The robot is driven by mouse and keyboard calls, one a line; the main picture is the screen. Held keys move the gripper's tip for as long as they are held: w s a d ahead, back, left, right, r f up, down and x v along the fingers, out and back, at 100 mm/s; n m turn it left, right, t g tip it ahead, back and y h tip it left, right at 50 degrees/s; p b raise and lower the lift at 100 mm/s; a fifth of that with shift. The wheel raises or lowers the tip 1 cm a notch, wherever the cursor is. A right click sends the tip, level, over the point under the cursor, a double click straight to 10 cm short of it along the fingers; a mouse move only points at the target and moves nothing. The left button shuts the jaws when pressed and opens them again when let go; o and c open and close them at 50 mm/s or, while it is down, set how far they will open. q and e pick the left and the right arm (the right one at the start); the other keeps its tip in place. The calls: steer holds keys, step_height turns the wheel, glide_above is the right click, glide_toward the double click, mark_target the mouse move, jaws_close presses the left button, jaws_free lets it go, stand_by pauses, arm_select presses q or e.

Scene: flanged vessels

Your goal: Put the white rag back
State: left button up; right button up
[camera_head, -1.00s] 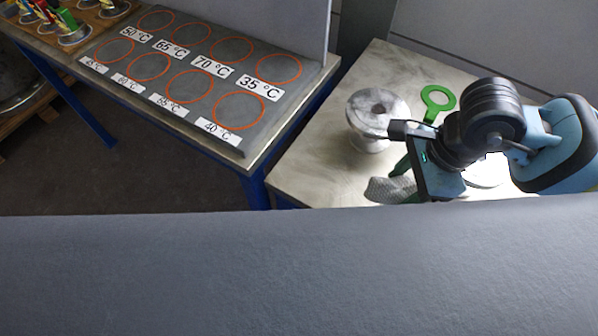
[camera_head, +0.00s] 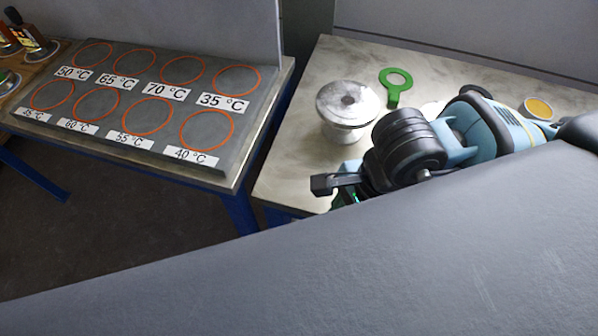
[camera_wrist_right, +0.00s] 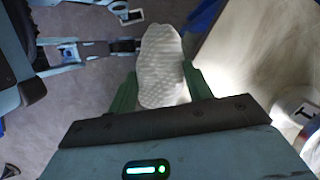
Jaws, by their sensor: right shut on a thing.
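The white rag (camera_wrist_right: 162,62) is a pale, textured cloth, held between the green fingers of my right gripper (camera_wrist_right: 163,82) in the right wrist view. Grey floor shows behind it, and the pale table lies to its right. In the head view my right gripper (camera_head: 338,194) is at the near left edge of the pale table (camera_head: 290,170), and the rag is hidden there. A metal flanged vessel (camera_head: 347,106) stands upright on that table just beyond the gripper.
A green ring-shaped tool (camera_head: 396,82) lies right of the vessel. A yellow-topped round thing (camera_head: 538,108) is farther right, partly behind my arm. A dark board (camera_head: 165,88) with orange circles and temperature labels lies on the left table; its circles are empty. A floor gap separates the tables.

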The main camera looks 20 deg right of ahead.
steer(key=w, duration=0.2)
steer(key=w+a+b, duration=0.1)
steer(key=w, duration=0.5)
steer(key=shift+w+a+f+b, duration=0.15)
steer(key=shift+a+f+b, duration=0.05)
steer(key=shift+f+b, duration=0.2)
glide_above(298, 180)
steer(key=s+d, duration=0.1)
steer(key=s, duration=0.1)
steer(key=shift+w+d+f, duration=0.1)
steer(key=shift+w+f, duration=0.1)
steer(key=shift+f, duration=0.1)
arm_select(q)
steer(key=shift+s+d+f+g, duration=0.15)
steer(key=shift+s+f, duration=0.35)
steer(key=shift+f, duration=0.25)
steer(key=shift+s+a+f+g, duration=0.15)
steer(key=shift+s+f, duration=0.3)
steer(key=shift+f, duration=0.25)
arm_select(e)
steer(key=shift+w+f, duration=0.1)
steer(key=shift+w, duration=0.35)
